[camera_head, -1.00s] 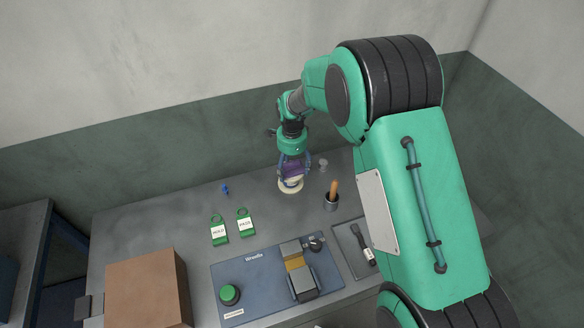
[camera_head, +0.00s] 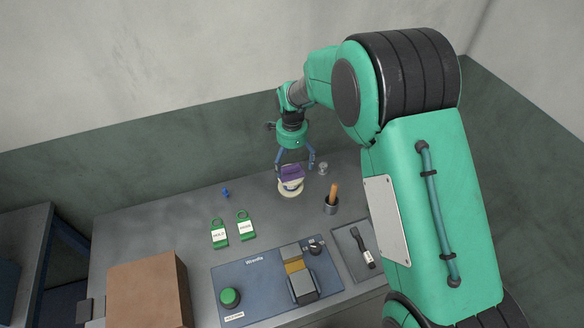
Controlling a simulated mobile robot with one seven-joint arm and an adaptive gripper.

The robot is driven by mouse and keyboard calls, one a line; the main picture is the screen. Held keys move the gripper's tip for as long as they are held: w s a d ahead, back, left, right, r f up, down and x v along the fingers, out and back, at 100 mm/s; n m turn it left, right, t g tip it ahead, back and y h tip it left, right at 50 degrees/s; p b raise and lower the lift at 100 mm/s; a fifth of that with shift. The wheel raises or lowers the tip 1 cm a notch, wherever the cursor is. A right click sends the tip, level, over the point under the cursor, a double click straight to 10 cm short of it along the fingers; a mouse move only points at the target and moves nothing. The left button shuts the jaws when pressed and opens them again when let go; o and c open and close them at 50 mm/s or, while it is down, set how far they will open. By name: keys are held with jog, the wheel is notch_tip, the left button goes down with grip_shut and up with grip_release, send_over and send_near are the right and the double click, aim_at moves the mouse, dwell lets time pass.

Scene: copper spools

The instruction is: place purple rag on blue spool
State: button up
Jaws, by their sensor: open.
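The purple rag (camera_head: 291,172) lies on top of a cream-coloured, round spool-like object (camera_head: 290,188) at the back of the bench. It covers the upper part of that object, and I cannot make out blue on what shows of it. My gripper (camera_head: 295,165) is open above the rag, with its blue fingers spread to either side of it. The fingers appear clear of the rag. A small blue item (camera_head: 225,192) lies to the left; it is too small to tell what it is.
A cup with a wooden-handled tool (camera_head: 331,205) and a small clear piece (camera_head: 323,167) stand to the right. Two green tags (camera_head: 220,240) lie left of centre.

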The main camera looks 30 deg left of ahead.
aim_at(292, 175)
notch_tip(292, 175, up, 7)
jog(key=p, duration=0.1)
dwell(0.3)
jog(key=shift+r, duration=0.1)
dwell(0.4)
jog(key=shift+r, duration=0.1)
jog(key=s+d+r+n+t+y, duration=0.1)
jog(key=s+d+r+n, duration=0.1)
jog(key=d+r, duration=1.15)
jog(key=s+d+r+n+t, duration=0.1)
jog(key=s+d+r+n, duration=0.15)
jog(key=d+r, duration=1.1)
jog(key=s+d+r+n+t, duration=0.1)
jog(key=s+d+r, duration=0.1)
jog(key=s+d, duration=0.5)
jog(key=s+d+r+n+t, duration=0.1)
jog(key=s+d, duration=0.4)
jog(key=d, duration=0.5)
jog(key=s+d+n, duration=0.1)
jog(key=s+d, duration=0.3)
jog(key=s, duration=0.2)
jog(key=s+d+f+n+t+h, duration=0.1)
jog(key=s+d, duration=0.3)
jog(key=s, duration=0.3)
jog(key=shift+s+d+t, duration=0.15)
jog(key=shift+d+t, duration=0.15)
jog(key=shift+d, duration=0.05)
